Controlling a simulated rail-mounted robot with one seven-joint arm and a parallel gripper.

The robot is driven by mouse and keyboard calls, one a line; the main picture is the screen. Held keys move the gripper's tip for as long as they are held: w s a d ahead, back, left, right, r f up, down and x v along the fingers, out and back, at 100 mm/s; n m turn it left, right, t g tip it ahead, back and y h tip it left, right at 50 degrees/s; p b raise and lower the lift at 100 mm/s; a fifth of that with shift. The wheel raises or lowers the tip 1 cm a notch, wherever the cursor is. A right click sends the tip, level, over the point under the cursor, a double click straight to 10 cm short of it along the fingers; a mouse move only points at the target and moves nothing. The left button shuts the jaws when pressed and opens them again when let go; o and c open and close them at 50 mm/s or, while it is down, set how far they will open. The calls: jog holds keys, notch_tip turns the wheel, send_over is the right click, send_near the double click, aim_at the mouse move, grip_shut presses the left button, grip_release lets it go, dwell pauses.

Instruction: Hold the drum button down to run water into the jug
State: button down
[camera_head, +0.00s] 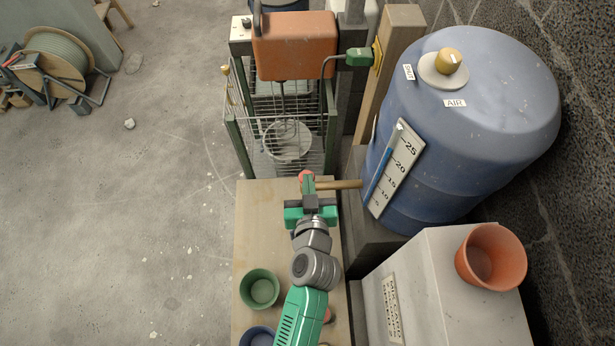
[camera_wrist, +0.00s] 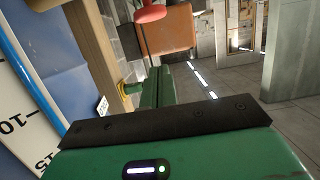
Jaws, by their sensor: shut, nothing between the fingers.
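The blue drum (camera_head: 465,125) stands at the right, with a level gauge (camera_head: 391,170) on its side and a brass spout (camera_head: 345,184) reaching left from its lower part. A red knob (camera_head: 306,176), which looks like the drum button, shows at the spout's end and in the wrist view (camera_wrist: 150,14). My gripper (camera_head: 308,187) is shut and empty, with its fingertips close to the knob. I cannot tell whether they touch. It also shows in the wrist view (camera_wrist: 156,86). No jug is clearly visible; the area beneath my gripper is hidden.
A green cup (camera_head: 260,289) and a blue cup (camera_head: 257,338) stand on the wooden bench (camera_head: 255,220). An orange cup (camera_head: 491,257) is on the pale cabinet (camera_head: 440,290). A wire rack (camera_head: 240,125) with an orange tank (camera_head: 295,45) stands beyond the bench. Open floor lies left.

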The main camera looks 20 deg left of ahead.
jog(key=x, duration=0.3)
jog(key=shift+w+a, duration=0.2)
jog(key=shift+w, duration=0.1)
notch_tip(320, 180, down, 4)
jog(key=shift+s+d+f+b, duration=0.1)
jog(key=shift+s+d+b, duration=0.05)
jog(key=shift+b, duration=0.3)
notch_tip(320, 180, down, 2)
jog(key=b, duration=0.3)
dwell(5.2)
